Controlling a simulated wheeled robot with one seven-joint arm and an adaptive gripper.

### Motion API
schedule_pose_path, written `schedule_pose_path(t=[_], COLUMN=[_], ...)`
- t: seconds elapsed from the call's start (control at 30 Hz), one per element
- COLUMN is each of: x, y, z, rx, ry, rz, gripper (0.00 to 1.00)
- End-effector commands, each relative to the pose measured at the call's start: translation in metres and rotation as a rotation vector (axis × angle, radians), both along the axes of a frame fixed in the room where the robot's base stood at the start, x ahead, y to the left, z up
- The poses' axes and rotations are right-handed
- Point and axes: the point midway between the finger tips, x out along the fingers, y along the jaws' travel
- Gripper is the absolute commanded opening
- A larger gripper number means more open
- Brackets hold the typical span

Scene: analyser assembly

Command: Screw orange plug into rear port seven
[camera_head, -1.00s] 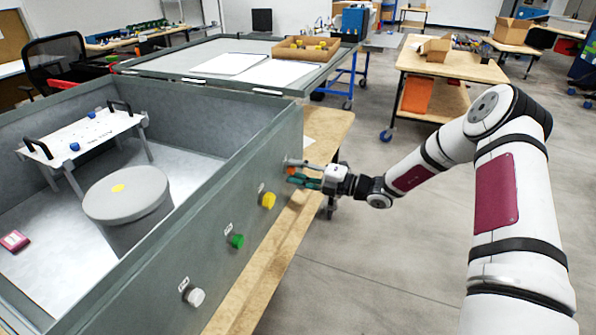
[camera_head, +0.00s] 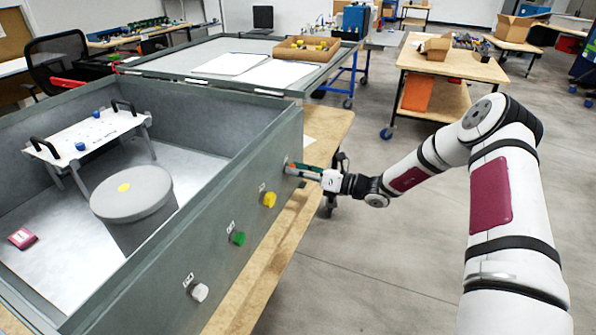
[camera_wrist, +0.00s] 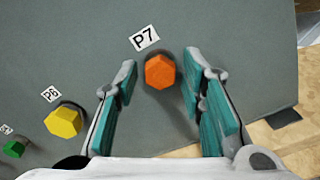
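The orange plug (camera_wrist: 160,71) is a hexagonal-headed piece at the port labelled P7 (camera_wrist: 144,38) on the grey panel (camera_wrist: 230,35). My gripper (camera_wrist: 160,82) is open. Its teal-padded fingers stand on either side of the plug, with a visible gap on both sides. In the head view my gripper (camera_head: 293,170) is at the far end of the box's outer wall, and its fingers largely hide the plug. How deep the plug sits in the port cannot be told.
A yellow plug (camera_head: 269,200), a green plug (camera_head: 238,238) and a white plug (camera_head: 199,292) stick out of the same wall. A wooden bench (camera_head: 270,262) runs below it. The open box holds a grey cylinder (camera_head: 135,208) and a white stand (camera_head: 80,137).

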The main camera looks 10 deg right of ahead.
Motion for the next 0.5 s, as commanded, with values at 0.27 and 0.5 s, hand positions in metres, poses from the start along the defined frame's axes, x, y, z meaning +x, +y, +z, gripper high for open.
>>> schedule_pose_path(t=[0.27,0.5], x=[0.0001,0.0005], y=[-0.0001,0.0000], z=[-0.0001,-0.0005], rx=[0.001,0.042], ry=[0.002,0.057], rz=[0.000,0.000], gripper=[0.00,0.00])
